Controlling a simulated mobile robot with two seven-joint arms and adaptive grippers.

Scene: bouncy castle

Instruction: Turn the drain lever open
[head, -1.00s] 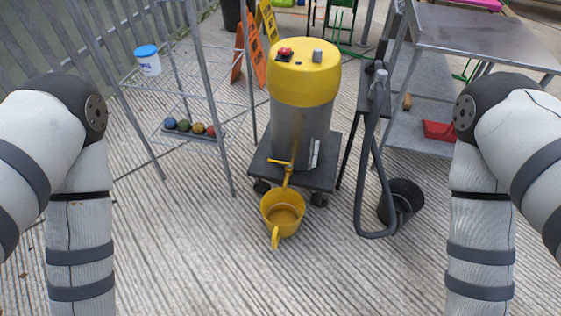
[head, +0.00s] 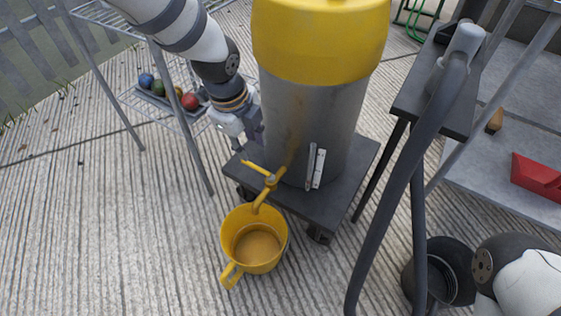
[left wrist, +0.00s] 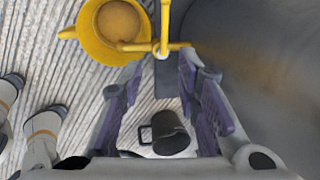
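The yellow drain lever (head: 255,168) sits on the tap pipe (head: 262,195) low on the front of a steel drum (head: 310,125) with a yellow top. It points left, across the pipe. In the left wrist view the lever (left wrist: 165,25) is an upright yellow bar just beyond the fingertips. My left gripper (head: 250,128) is beside the drum's lower left side, behind and above the lever, partly blurred against the drum. In the left wrist view its purple-padded fingers (left wrist: 162,68) stand apart with nothing held between them. My right gripper is out of view.
A yellow jug (head: 254,248) stands under the spout. The drum rests on a dark wheeled platform (head: 345,195). A black hose (head: 395,215) and black bucket (head: 450,262) are to the right. A wire rack with coloured balls (head: 189,101) is at left. Open floor lies front left.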

